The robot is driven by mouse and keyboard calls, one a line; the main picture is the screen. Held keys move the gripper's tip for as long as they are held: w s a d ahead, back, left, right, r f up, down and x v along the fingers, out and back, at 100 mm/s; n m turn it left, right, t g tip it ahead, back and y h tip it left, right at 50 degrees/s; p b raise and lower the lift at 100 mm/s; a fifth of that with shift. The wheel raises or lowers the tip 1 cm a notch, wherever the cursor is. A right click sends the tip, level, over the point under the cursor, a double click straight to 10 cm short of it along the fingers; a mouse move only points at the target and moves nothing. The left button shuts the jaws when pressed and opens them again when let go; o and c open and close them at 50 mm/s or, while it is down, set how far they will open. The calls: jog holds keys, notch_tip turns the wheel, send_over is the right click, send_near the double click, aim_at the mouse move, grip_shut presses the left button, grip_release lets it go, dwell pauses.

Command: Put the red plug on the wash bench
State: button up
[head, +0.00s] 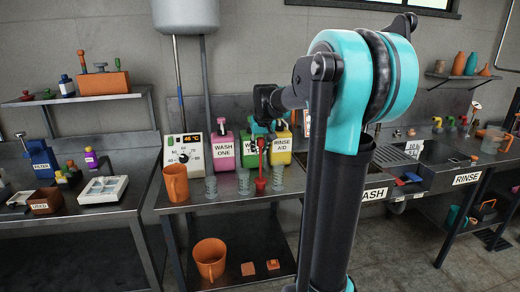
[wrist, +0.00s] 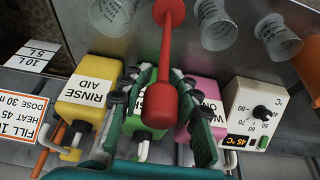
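The red plug (head: 260,172) is a tall, thin piece with a rounded knob on top and a thicker lower end. It is upright over the metal bench, between clear measuring glasses. In the wrist view the red plug (wrist: 160,106) has its knob between the pads of my gripper (wrist: 167,85), which look closed against it. In the head view my gripper (head: 260,136) is at the plug's top. I cannot tell whether its lower end touches the bench. A WASH label (head: 374,194) is on the front edge of the counter at right, partly hidden by my arm.
Behind the plug stand a pink bottle (head: 222,152), a yellow rinse aid bottle (head: 282,148) and a temperature dial box (head: 184,155). Measuring glasses (head: 243,181) and an orange jug (head: 175,183) stand close by. A sink (head: 440,152) is at right.

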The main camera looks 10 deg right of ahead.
jog(key=shift+o, duration=0.9)
jog(key=v, duration=1.2)
jog(key=s+f, duration=1.3)
jog(key=f, duration=0.3)
jog(key=s+f, duration=1.3)
jog(key=f, duration=0.2)
jog(key=shift+s+f, duration=0.3)
jog(key=shift+f, duration=0.1)
